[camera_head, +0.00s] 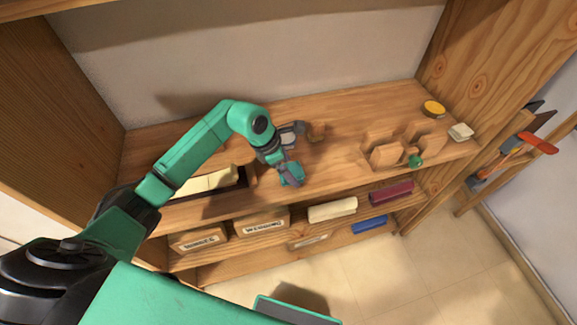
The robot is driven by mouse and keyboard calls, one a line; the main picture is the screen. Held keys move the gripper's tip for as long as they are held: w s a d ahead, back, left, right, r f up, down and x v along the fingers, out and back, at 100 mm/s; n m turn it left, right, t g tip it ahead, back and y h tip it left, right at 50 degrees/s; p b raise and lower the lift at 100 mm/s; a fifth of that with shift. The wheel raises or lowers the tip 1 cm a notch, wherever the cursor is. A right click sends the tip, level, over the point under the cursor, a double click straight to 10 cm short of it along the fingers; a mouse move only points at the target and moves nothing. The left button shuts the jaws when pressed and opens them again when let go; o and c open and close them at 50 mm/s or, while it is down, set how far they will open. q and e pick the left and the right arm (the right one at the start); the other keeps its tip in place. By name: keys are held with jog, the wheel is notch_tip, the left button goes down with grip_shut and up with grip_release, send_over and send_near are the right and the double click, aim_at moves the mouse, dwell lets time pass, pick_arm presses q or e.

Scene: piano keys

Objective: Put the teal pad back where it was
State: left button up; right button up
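My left gripper (293,162) is low over the middle of the wooden worktop, pointing away from the arm. A small teal piece (291,174) shows at its lower side; I cannot tell whether this is the teal pad or part of the gripper. The fingers are too small and overlapped to tell whether they are open or shut. A small brown wooden piece (317,131) lies just right of the gripper. A small green object (415,161) lies further right, by the front of some wooden blocks (385,152). My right gripper is out of view.
A dark tray (243,178) with cream pieces lies at the worktop's left. A yellow round item (433,108) and a cream block (461,131) are at the right. Labelled boxes (262,223), a cream bar (332,210) and a dark red bar (391,193) fill the shelf below. Side panels enclose the worktop.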

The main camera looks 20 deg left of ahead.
pick_arm(q)
jog(key=b+v, duration=0.2)
jog(key=v, duration=1)
jog(key=shift+b, duration=0.3)
jog(key=shift+r, duration=0.1)
